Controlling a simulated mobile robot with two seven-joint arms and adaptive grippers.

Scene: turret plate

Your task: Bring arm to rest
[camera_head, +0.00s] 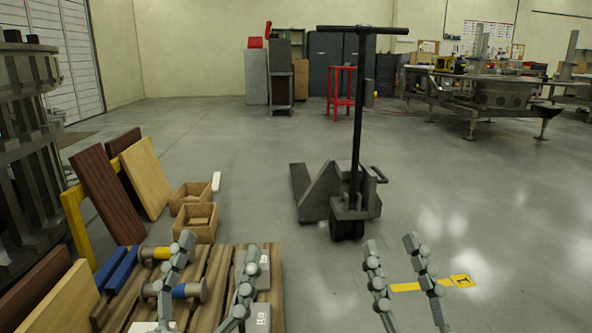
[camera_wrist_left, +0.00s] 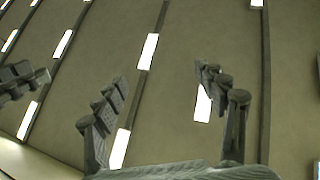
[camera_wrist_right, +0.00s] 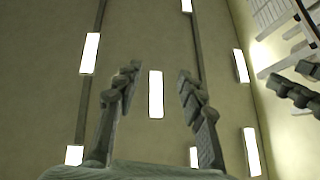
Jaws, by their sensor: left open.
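My left gripper (camera_head: 219,246) points upward at the bottom of the head view, in front of the wooden pallet. Its fingers are spread, with nothing between them, and it is open. It also shows in the left wrist view (camera_wrist_left: 162,78) against the ceiling with its lamps. My right gripper (camera_head: 390,243) points upward at the bottom right of centre, over bare floor. Its fingers are apart and empty, as the right wrist view (camera_wrist_right: 158,72) also shows. Most of both arms is out of view.
A wooden pallet (camera_head: 217,285) with boxes and coloured cylinders lies low at left. Leaning boards (camera_head: 147,177) and small wooden boxes (camera_head: 190,196) stand beyond it. A pallet jack (camera_head: 342,195) stands at centre. Workbenches (camera_head: 500,92) stand far right.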

